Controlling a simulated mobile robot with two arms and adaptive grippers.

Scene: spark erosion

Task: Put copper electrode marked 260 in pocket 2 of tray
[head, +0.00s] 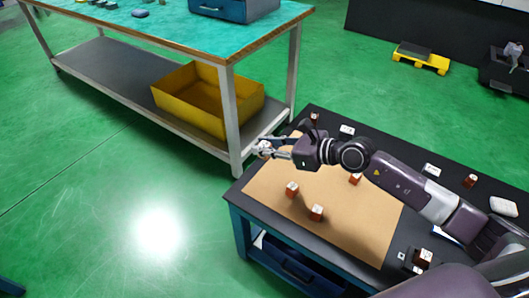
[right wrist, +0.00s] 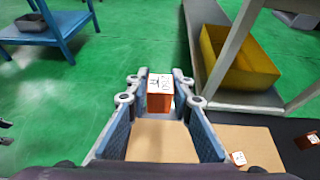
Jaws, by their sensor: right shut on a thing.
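My right gripper (head: 268,147) reaches over the far left edge of the black table. In the right wrist view its fingers (right wrist: 159,92) are shut on a copper block (right wrist: 158,100) with a white marked top label; I cannot read the number surely. Other copper blocks with white tops stand on the tan mat (head: 270,187): one at the left (head: 292,190), one at the front (head: 317,213), one partly behind my arm (head: 355,179). I cannot make out a tray with pockets. My left gripper is not in view.
More blocks stand on the black table (head: 240,197), at the back (head: 314,117), right (head: 471,180) and front right (head: 424,257). Beyond the left end is a teal-topped bench (head: 180,35) with a yellow bin (head: 180,98) on its lower shelf. Green floor lies open at left.

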